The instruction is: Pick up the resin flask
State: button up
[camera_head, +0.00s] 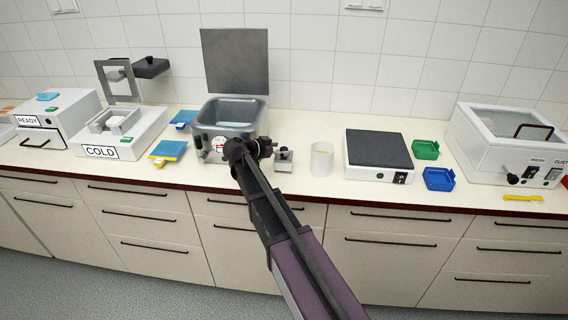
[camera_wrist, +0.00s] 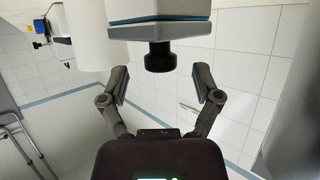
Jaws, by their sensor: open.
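I cannot pick out the resin flask for certain in either view. My gripper (camera_head: 252,150) is at the front of the grey metal bath (camera_head: 232,117), partly covering it. In the wrist view my gripper (camera_wrist: 161,80) is open, its two fingers spread wide with nothing clasped. A short black round part (camera_wrist: 160,57) shows between and beyond the fingertips, under a pale block with a blue band (camera_wrist: 158,12). I cannot tell what this part belongs to. A small grey block with a black knob (camera_head: 284,161) stands just right of my gripper in the head view.
A white cylinder (camera_head: 321,159) and a dark-topped plate device (camera_head: 378,148) stand to the right. Green (camera_head: 425,149) and blue (camera_head: 438,179) trays lie beyond them. The COLD unit (camera_head: 100,152) and READY box (camera_head: 28,120) are left. A dark panel (camera_head: 235,60) stands upright behind the bath.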

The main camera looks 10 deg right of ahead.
jog(key=shift+x, duration=1)
jog(key=shift+a, duration=0.1)
grip_shut()
